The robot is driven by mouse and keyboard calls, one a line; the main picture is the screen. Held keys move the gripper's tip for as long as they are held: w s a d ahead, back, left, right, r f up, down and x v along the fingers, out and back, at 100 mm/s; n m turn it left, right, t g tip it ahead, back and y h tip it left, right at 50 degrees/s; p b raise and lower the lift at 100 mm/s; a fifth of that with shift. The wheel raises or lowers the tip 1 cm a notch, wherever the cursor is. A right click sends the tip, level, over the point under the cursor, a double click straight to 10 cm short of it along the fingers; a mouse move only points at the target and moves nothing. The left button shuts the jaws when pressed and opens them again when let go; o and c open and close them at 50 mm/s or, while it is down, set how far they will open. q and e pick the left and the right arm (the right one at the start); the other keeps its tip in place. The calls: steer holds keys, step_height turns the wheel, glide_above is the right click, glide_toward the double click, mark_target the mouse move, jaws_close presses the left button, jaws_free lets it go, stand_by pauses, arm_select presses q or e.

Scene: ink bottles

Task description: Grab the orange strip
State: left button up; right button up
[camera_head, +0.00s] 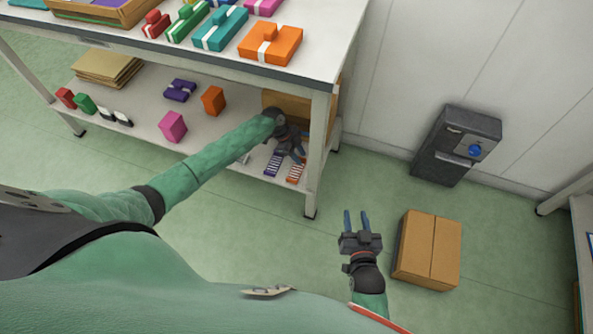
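An orange strip (296,173) with white stripes lies on the lower shelf, near its front right corner. A similar purple strip (273,163) lies just to its left. My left gripper (291,157) is over the lower shelf, just behind and above the two strips. Its fingers look apart, with nothing visible between them. Whether it touches a strip cannot be told. My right gripper (357,218) is open and empty, above the floor to the right of the shelf unit.
The upper shelf (190,65) overhangs the lower one (215,140), and a table leg (316,150) stands close right of my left gripper. A pink block (172,127) and an orange block (213,101) are on the lower shelf. A cardboard box (428,248) is beside my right gripper.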

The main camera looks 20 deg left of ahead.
arm_select(q)
steer(key=shift+f, duration=0.1)
jaws_close()
stand_by(0.4)
